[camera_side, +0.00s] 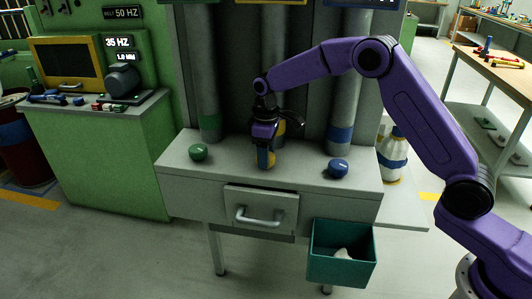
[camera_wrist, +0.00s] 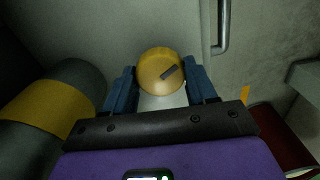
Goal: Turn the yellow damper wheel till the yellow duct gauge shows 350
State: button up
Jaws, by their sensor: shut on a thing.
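The yellow damper wheel (camera_wrist: 159,70) is a round knob with a dark slanted mark on its top. It sits on the grey bench (camera_side: 212,180), between the green and blue wheels. My gripper (camera_wrist: 159,82) points down over it, with a blue finger on each side, shut on the wheel. In the side view my gripper (camera_side: 266,158) hides most of the wheel. The yellow-banded duct (camera_wrist: 45,105) stands behind my gripper. At the top edge of the side view a yellow-framed panel (camera_side: 270,2) is cut off; no gauge reading shows.
A green wheel (camera_side: 198,152) is to the left and a blue wheel (camera_side: 338,168) to the right. The bench front has a drawer with a metal handle (camera_side: 259,216). A teal bin (camera_side: 341,254) hangs below at the right. A white bottle (camera_side: 394,155) stands beyond the bench's right end.

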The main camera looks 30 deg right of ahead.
jog(key=shift+w+r, duration=0.1)
jog(key=o, duration=1.1)
jog(key=shift+c, duration=0.2)
notch_tip(320, 180, up, 17)
jog(key=shift+r, duration=0.15)
jog(key=s+a+f+n, duration=0.1)
jog(key=s, duration=0.8)
jog(key=s+a+f+n, duration=0.1)
jog(key=s+a, duration=0.1)
jog(key=s, duration=0.8)
jog(key=s+d+f, duration=0.2)
jog(key=s+d, duration=0.1)
jog(key=s, duration=0.4)
jog(key=s+d+f+n, duration=0.1)
jog(key=s+d+f, duration=0.2)
jog(key=s, duration=0.5)
jog(key=s+d+f+n, duration=0.1)
jog(key=s+d+f, duration=0.2)
jog(key=s+d, duration=0.2)
jog(key=s, duration=0.2)
jog(key=shift+s, duration=0.35)
